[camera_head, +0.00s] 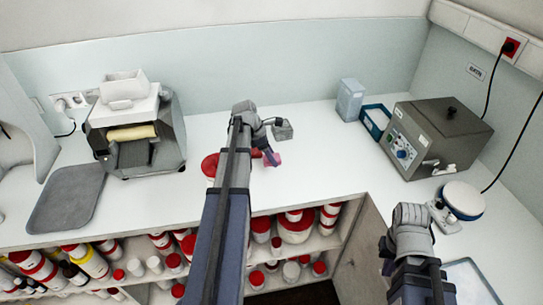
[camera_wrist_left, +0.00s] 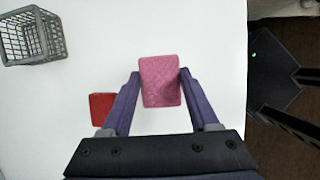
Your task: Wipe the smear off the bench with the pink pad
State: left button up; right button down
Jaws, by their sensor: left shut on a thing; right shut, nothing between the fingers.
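The pink pad (camera_wrist_left: 160,82) is held between the two purple fingers of my left gripper (camera_wrist_left: 159,76), which is shut on it. In the head view the pad (camera_head: 274,159) is above or on the white bench (camera_head: 325,165); I cannot tell whether it touches. A small red square thing (camera_wrist_left: 102,108) lies on the bench beside the gripper in the left wrist view. I cannot make out a smear for certain; my left arm hides part of the bench. My right gripper (camera_head: 388,262) is at the lower right, mostly hidden by its arm, shut and empty.
A grey wire basket (camera_wrist_left: 33,38) stands near the pad. A machine (camera_head: 135,130) and grey mat (camera_head: 67,198) are at left. A control-box appliance (camera_head: 437,135), blue tray (camera_head: 375,122) and round-topped device (camera_head: 463,199) are at right.

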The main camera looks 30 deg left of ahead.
pick_arm(q)
jog(key=shift+r, duration=0.1)
notch_tip(320, 180, up, 3)
jog(key=p, duration=0.3)
dwell(0.4)
